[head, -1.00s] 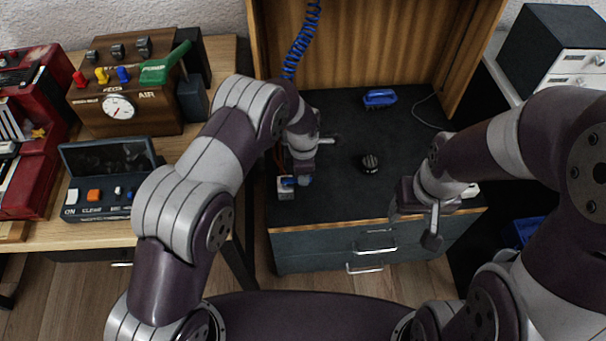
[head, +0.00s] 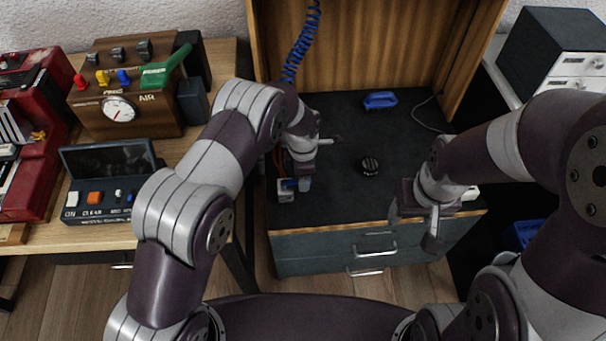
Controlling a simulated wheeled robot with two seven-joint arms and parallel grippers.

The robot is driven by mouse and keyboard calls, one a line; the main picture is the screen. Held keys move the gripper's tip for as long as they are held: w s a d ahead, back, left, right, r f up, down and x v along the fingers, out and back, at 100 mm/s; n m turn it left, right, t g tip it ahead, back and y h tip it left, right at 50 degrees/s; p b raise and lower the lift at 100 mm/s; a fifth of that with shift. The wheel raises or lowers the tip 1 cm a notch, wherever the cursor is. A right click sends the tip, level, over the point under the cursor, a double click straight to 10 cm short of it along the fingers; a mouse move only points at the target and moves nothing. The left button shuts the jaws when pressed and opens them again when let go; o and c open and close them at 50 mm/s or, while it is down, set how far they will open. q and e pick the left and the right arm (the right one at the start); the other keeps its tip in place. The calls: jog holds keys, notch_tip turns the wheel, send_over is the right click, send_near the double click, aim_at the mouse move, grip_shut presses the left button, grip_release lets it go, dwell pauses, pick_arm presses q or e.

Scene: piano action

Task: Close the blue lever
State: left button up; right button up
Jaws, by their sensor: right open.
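A small white and grey fitting (head: 286,195) with a blue lever (head: 289,184) stands at the front left of the dark worktop. My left gripper (head: 304,182) is at the lever, close on its right side. Its wrist hides part of the jaws, so I cannot tell whether they touch the lever or are open or shut. My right gripper (head: 413,222) is open and empty above the front right edge of the worktop.
A blue-handled brush (head: 380,99) and a round dark object (head: 370,166) lie on the worktop (head: 345,190). A blue coiled hose (head: 302,45) hangs behind. The wooden box (head: 125,107) at left has red, yellow and blue knobs and a green handle (head: 165,70).

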pick_arm(q)
notch_tip(320, 180, up, 13)
jog(key=p, duration=0.2)
jog(key=shift+f, duration=0.15)
dwell(0.3)
